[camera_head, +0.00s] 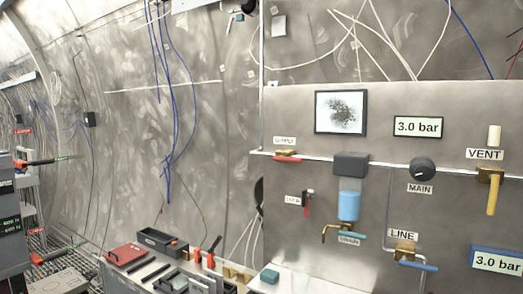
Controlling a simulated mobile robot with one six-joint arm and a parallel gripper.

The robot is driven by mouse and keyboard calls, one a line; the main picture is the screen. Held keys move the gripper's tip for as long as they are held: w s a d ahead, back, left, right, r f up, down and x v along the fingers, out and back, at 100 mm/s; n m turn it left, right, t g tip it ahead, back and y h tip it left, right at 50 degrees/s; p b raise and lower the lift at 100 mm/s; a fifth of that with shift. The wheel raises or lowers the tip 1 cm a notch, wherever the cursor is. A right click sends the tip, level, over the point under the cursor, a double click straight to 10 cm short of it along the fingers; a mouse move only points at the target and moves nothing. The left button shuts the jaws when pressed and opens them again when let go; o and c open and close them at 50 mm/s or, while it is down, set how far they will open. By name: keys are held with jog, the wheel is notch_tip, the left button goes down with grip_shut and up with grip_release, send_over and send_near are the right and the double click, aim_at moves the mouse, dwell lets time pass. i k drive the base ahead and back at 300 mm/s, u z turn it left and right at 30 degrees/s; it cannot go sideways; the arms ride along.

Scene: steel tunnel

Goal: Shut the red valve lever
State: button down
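A red valve lever (288,158) sits on a brass valve on the white pipe, under the SUPPLY label (285,141) at the left of the grey panel. The lever lies roughly level, along the pipe. My gripper is not seen in this view, and nothing is seen touching the lever.
Right of it are a grey filter with a blue bowl (348,205), the black MAIN knob (422,170), the yellow VENT lever (492,194) and the blue LINE lever (418,265). A small red-handled item (307,204) hangs below. Tools and trays (163,240) fill the lower left bench.

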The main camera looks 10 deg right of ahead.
aim_at(280, 158)
jog(key=z, duration=0.1)
jog(key=i, duration=0.95)
jog(key=u, duration=0.05)
